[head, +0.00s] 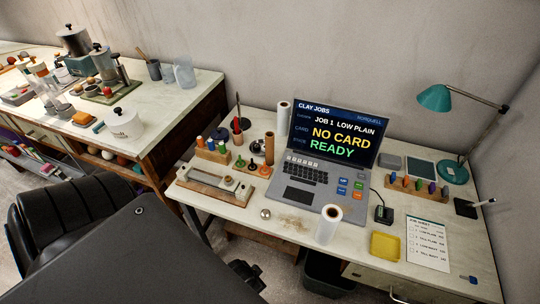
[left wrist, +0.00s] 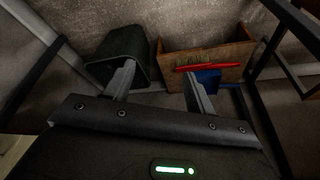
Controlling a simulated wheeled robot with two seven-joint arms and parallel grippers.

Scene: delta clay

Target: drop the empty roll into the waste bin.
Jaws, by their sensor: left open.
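A bare brown cardboard tube (head: 269,148), which looks like the empty roll, stands upright on the desk, left of the laptop. Two white rolls also stand upright, one behind the laptop (head: 283,117) and one at the front edge (head: 327,225). The dark waste bin (head: 325,277) is on the floor under the desk, partly hidden by the desk front. The bin also shows in the left wrist view (left wrist: 118,48), at upper left. My left gripper (left wrist: 159,72) is open with nothing between its fingers. My right gripper is not in view.
A wooden crate (left wrist: 207,50) with red and blue items stands right of the bin. Dark frame bars cross the wrist view's right side.

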